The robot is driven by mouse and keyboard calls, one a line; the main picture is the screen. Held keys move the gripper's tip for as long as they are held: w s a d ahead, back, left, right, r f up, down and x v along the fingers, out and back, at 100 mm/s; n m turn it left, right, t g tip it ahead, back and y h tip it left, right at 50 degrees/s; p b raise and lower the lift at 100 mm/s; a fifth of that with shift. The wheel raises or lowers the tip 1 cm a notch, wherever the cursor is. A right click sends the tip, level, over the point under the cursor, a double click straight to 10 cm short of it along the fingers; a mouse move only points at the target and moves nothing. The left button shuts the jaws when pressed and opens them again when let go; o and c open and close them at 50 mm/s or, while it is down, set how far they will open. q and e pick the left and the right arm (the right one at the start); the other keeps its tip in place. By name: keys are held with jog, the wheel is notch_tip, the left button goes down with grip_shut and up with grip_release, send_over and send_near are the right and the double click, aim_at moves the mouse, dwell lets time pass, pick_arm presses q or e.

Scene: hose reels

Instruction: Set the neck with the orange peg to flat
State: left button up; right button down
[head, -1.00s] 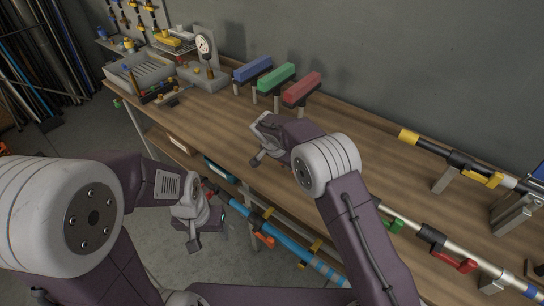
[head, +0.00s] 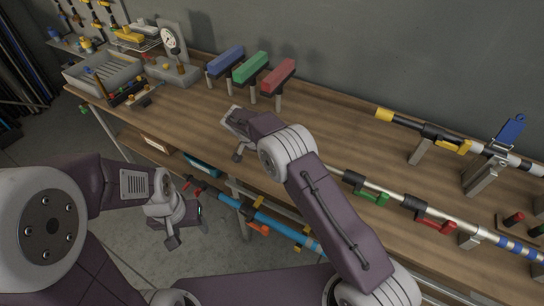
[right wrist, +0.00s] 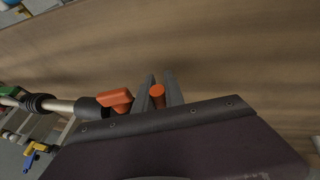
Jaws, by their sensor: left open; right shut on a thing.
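In the right wrist view an orange peg (right wrist: 157,91) stands between the two fingers of my right gripper (right wrist: 160,88), which is shut on it. Beside it an orange lever (right wrist: 115,100) sits on a dark collar at the end of a pale pole. The neck itself is largely hidden behind the gripper body, so its angle cannot be told. In the head view my right gripper (head: 238,138) is low over the bench, and its own arm hides the peg. My left gripper (head: 188,226) is open and empty, off the bench's front edge.
Blue, green and red blocks (head: 249,68) stand on posts behind the right gripper. A pole with green and red levers (head: 388,192) runs along the front edge. A tilted blue plate (head: 510,130) stands at the right. A blue pole (head: 285,230) hangs below the bench.

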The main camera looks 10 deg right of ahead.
jog(key=c, duration=1.4)
grip_release()
jog(key=shift+s+f, duration=0.1)
jog(key=shift+f, duration=0.1)
jog(key=shift+r, duration=0.1)
jog(key=shift+a+r, duration=0.2)
jog(key=shift+r, duration=0.15)
jog(key=v, duration=0.8)
jog(key=shift+r, duration=0.1)
